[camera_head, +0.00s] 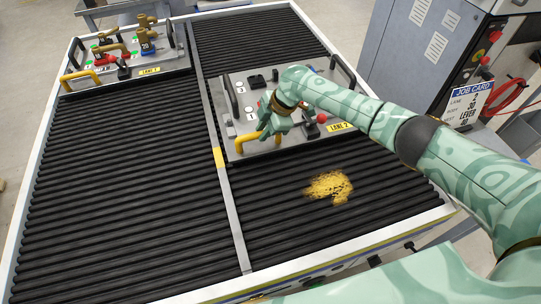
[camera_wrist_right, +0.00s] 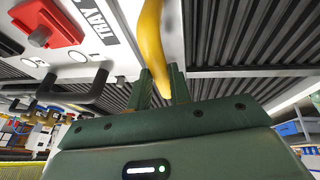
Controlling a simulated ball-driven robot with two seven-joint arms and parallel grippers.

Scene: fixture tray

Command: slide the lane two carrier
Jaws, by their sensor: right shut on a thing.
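The lane two carrier (camera_head: 229,130), a grey plate with a yellow LANE 2 label (camera_head: 339,127), lies on the black rollers of the right lane. A bent yellow handle (camera_head: 246,142) stands at its front edge. My right gripper (camera_head: 264,131) is at this handle, shut on it. In the right wrist view, the yellow handle (camera_wrist_right: 151,40) comes down between the two fingers of my gripper (camera_wrist_right: 161,86). My forearm and hand cover part of the carrier's middle and right side. My left gripper is not in view.
The lane one carrier (camera_head: 165,60) sits at the far end of the left lane. A metal divider (camera_head: 232,210) separates the lanes. A worn yellow patch (camera_head: 328,186) marks the rollers in front of the lane two carrier. A job card (camera_head: 470,105) stands at right.

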